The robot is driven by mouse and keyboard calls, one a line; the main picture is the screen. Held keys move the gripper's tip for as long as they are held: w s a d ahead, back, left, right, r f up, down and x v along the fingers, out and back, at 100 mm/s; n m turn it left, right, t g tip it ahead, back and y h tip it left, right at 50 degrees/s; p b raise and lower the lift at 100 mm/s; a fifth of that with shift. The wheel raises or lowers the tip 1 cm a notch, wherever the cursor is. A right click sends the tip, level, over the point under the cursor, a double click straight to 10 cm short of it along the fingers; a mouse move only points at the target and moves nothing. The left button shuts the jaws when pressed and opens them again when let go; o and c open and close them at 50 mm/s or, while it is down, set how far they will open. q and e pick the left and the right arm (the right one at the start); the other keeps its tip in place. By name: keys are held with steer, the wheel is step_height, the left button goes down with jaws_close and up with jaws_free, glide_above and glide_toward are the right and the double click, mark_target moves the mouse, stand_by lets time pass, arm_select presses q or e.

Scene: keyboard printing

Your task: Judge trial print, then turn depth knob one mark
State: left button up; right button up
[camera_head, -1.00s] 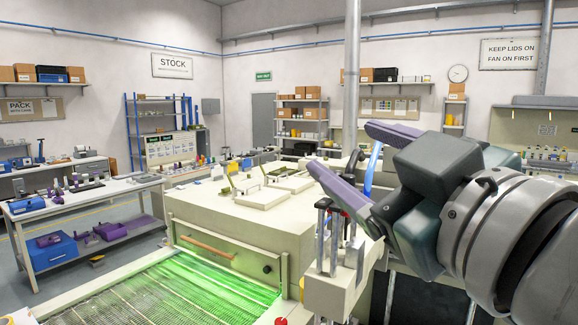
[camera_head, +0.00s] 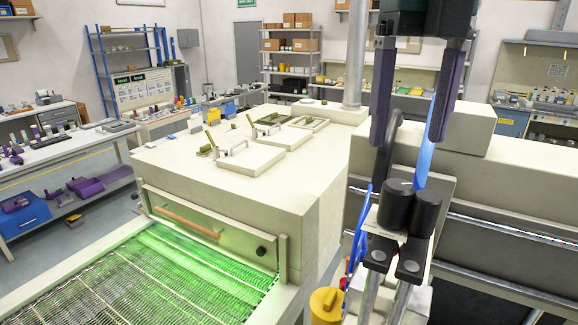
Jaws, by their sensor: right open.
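My right gripper (camera_head: 408,138) points down with its two purple-grey fingers apart and nothing seen between them. Just below the fingertips are two black cylindrical knobs, a left one (camera_head: 396,206) and a right one (camera_head: 427,213), on a metal-railed carriage. I cannot tell which is the depth knob, and no marks can be read. A blue curved part (camera_head: 424,165) shows beside the right finger; whether they touch is unclear. I cannot make out a trial print. My left gripper is not in view.
A cream tunnel machine (camera_head: 310,200) with a green-lit mesh belt (camera_head: 170,270) fills the middle and lower left. A beige housing (camera_head: 466,128) stands right behind the gripper. A yellow container (camera_head: 325,305) sits low beside the carriage. A workbench (camera_head: 75,160) stands at left.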

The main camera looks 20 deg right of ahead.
mark_target(399, 184)
step_height(399, 184, down, 10)
steer(key=b, duration=0.5)
steer(key=shift+s+a+r+b, duration=0.1)
steer(key=shift+s+r+b, duration=0.05)
steer(key=shift+r+b, duration=0.15)
steer(key=shift+c, duration=0.2)
steer(key=shift+c, duration=0.8)
jaws_close()
